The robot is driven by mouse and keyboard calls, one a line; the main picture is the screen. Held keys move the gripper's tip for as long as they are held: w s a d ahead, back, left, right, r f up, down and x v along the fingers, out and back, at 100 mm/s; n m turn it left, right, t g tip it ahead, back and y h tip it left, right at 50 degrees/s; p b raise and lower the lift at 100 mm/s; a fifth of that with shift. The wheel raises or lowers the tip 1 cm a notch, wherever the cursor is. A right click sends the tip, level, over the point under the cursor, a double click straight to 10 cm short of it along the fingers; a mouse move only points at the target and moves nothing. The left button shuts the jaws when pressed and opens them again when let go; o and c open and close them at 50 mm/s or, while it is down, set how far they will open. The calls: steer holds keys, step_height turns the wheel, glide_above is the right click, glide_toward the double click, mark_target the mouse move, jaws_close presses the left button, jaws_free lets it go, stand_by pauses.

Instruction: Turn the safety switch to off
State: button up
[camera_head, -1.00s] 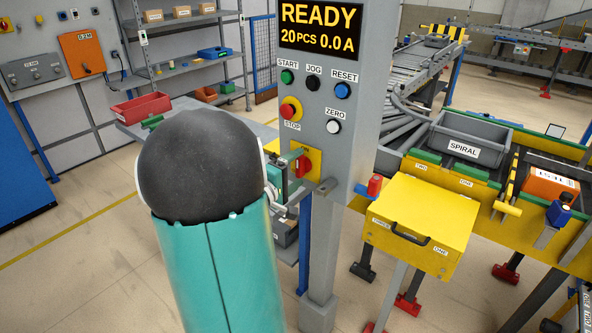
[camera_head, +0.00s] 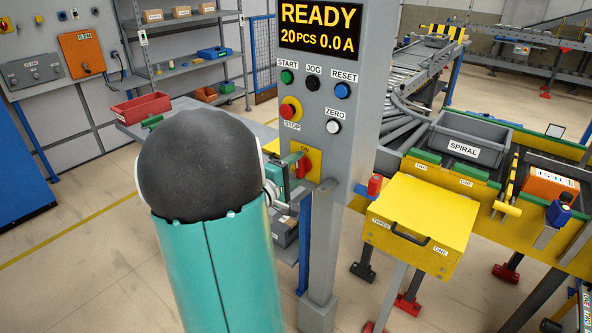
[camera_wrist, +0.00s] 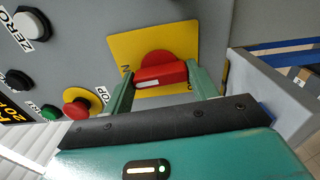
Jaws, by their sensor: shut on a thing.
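The safety switch is a red rotary knob (camera_wrist: 160,70) on a yellow plate (camera_wrist: 120,45), low on the grey control panel. In the head view the red knob (camera_head: 305,166) shows below the ON label. My gripper (camera_wrist: 162,80) has one green finger at each end of the knob's raised handle and is shut on it. In the wrist view the handle lies nearly level, with its white mark facing me. In the head view my gripper (camera_head: 294,166) is at the plate, partly hidden behind my arm.
The red stop button (camera_wrist: 77,100), the green start button (camera_wrist: 50,112) and the white zero button (camera_head: 333,127) are nearby on the panel. The display (camera_head: 320,28) reads READY, 20 PCS, 0.0 A. A yellow box (camera_head: 415,215) stands right of the panel post.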

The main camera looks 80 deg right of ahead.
steer(key=n, duration=0.4)
steer(key=shift+w+n, duration=0.1)
steer(key=shift+n, duration=0.2)
steer(key=n, duration=0.4)
steer(key=shift+n, duration=0.3)
steer(key=n, duration=0.4)
steer(key=shift+n, duration=2.1)
steer(key=o, duration=1)
steer(key=shift+a, duration=0.1)
